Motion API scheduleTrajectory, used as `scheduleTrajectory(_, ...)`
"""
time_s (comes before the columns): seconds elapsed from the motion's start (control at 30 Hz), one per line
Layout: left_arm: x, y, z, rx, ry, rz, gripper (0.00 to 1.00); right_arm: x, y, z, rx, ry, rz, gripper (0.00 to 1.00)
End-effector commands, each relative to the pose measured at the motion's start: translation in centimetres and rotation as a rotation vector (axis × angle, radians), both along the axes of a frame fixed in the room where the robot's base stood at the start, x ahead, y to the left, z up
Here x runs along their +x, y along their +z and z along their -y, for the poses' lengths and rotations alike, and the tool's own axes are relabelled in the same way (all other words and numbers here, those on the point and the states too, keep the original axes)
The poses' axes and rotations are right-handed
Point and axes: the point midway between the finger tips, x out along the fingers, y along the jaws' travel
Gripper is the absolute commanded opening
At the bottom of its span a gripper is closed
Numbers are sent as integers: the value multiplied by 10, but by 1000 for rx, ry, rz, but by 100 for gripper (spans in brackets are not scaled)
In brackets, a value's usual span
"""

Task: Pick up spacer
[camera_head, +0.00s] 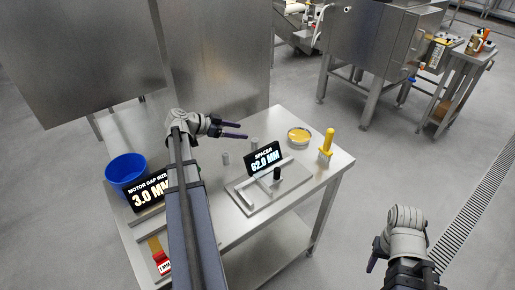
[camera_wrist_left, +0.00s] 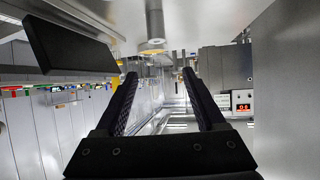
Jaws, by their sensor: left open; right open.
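A sign reading "SPACER 62.0 MM" (camera_head: 264,159) stands on a grey metal tray (camera_head: 245,199) on the steel table. A short dark cylinder (camera_head: 277,174) stands on that tray. Two small grey cylinders, one nearer my left arm (camera_head: 226,158) and one behind it (camera_head: 254,143), stand on the table; which piece is the spacer is not clear. My left gripper (camera_head: 243,130) is open and empty above the table's back part, pointing right. Its open fingers also show in the left wrist view (camera_wrist_left: 158,85). My right gripper (camera_head: 404,265) is open, off the table at lower right.
A blue bucket (camera_head: 125,172) and a sign reading "3.0 MM" (camera_head: 147,192) are at left, the sign partly hidden by my arm. A round dish with yellow contents (camera_head: 299,136) and a yellow-handled brush (camera_head: 327,145) are at right. A red-labelled piece (camera_head: 163,266) lies at the front left.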

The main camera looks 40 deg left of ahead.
Motion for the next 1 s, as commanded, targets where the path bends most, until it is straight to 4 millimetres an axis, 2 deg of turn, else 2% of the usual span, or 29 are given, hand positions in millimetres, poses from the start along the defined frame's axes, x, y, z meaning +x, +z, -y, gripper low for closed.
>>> scheduleTrajectory(0.03,0,-13,0,0,0,0,72,0,-13,0,0,0,0,50)
scheduleTrajectory(0.3,0,-39,0,0,0,0,72,0,-39,0,0,0,0,50)
scheduleTrajectory(0.57,1,-42,1,0,-1,0,72,0,-41,0,0,0,0,50)
scheduleTrajectory(0.8,18,-54,10,0,-1,0,72,0,-54,0,0,0,0,50)
scheduleTrajectory(1.0,22,-55,12,0,-1,0,72,0,-55,0,0,0,0,50)
